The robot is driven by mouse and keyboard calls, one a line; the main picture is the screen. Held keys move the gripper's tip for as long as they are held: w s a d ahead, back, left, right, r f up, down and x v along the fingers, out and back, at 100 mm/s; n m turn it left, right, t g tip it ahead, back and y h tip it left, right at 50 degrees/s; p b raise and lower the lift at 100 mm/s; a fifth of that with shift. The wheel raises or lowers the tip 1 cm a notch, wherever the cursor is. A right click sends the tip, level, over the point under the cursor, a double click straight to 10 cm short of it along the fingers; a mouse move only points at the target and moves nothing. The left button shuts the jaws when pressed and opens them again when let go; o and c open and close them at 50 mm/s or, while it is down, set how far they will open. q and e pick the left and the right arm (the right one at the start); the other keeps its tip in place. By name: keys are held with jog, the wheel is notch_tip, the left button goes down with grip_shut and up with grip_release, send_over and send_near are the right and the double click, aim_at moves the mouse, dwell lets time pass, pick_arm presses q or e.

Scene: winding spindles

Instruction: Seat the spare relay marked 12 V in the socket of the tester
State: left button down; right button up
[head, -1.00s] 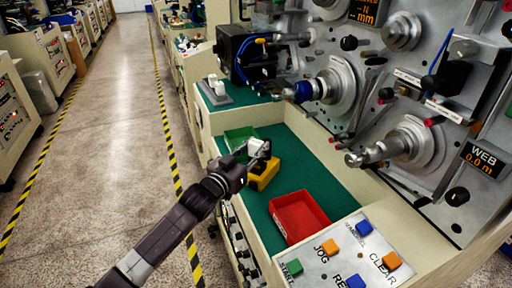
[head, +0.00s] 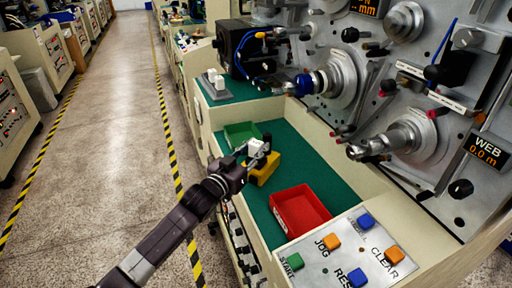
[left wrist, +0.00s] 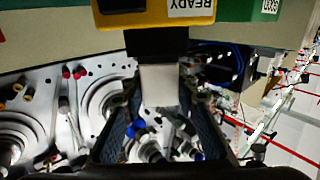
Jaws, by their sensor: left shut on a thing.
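A white block-shaped relay (left wrist: 160,84) is between the fingers of my left gripper (head: 260,153). No marking on the relay is readable. The yellow tester (head: 263,172) stands on the green mat, just beyond and below the gripper. In the left wrist view the tester (left wrist: 150,14) fills the top and has a READY label. A black socket-like block (left wrist: 157,42) sits between the yellow body and the relay. The relay's end meets this block in the picture; I cannot tell whether it is seated. My right gripper is not in view.
A green bin (head: 240,132) is behind the tester and a red tray (head: 302,209) is nearer. White blocks stand on a grey holder (head: 215,87) at the back. A button panel (head: 345,250) lies in front. Machine spindles (head: 405,142) project at right.

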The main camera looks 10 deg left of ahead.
pick_arm(q)
jog(key=shift+f, duration=0.5)
jog(key=c, duration=1.5)
grip_release()
jog(key=shift+o, duration=0.3)
jog(key=shift+s, duration=0.1)
jog(key=v, duration=1.2)
